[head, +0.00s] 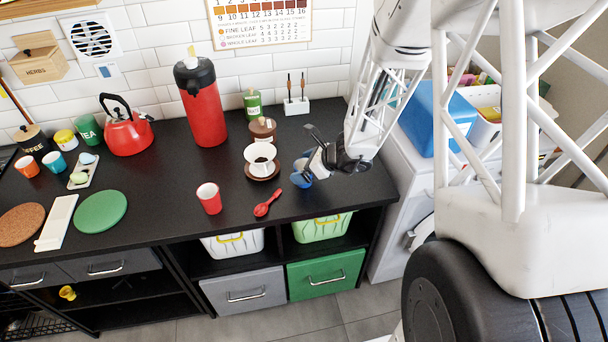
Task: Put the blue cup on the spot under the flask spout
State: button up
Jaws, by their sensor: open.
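The red flask (205,112) with a black top stands at the back of the black counter. I cannot make out a marked spot under its spout. A blue cup (299,180) is on the right part of the counter, partly hidden by my gripper. My gripper (311,157) is open, right at the blue cup. I cannot tell whether its fingers are around the cup or touching it. A smaller teal-blue cup (55,163) stands at the far left.
A white dripper on a brown saucer (263,176) stands just left of my gripper. A red kettle (128,133) and green round mat (101,212) are left. The counter before the flask is clear.

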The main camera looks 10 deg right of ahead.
dwell(0.3)
jog(key=c, duration=1.1)
jog(key=shift+r, duration=0.1)
jog(key=shift+r, duration=0.85)
jog(key=s+r, duration=0.1)
jog(key=s, duration=0.4)
jog(key=s+r, duration=0.1)
jog(key=s, duration=0.4)
jog(key=s+r, duration=0.1)
jog(key=s, duration=0.5)
jog(key=shift+d, duration=0.3)
